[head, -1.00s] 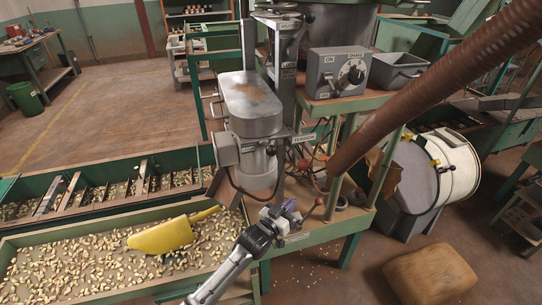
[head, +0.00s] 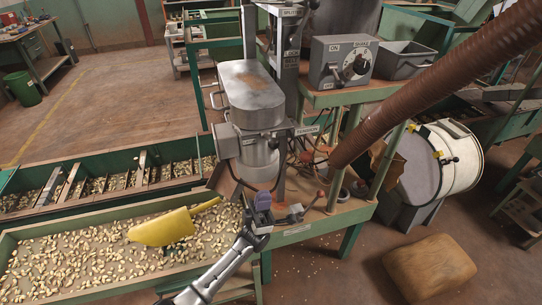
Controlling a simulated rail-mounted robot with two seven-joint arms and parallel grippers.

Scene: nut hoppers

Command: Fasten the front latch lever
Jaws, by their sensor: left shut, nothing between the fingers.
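A small metal latch (head: 295,212) sits on the front part of the green bench top, below the machine. A thin lever with a red knob (head: 320,195) rises from it, tilted up to the right; I take this to be the front latch lever. Its exact seating is too small to tell. My left gripper (head: 262,203) comes in from the lower left and is just left of the latch, apart from the red knob. Its purple-grey fingers are together and point up, with nothing seen between them. My right gripper is not in view.
A silver hopper machine (head: 252,95) stands behind the latch. A tray of nuts (head: 60,275) with a yellow scoop (head: 165,228) lies left. A brown hose (head: 430,90) crosses at the right. A drum (head: 455,165) and a sack (head: 428,268) are farther right.

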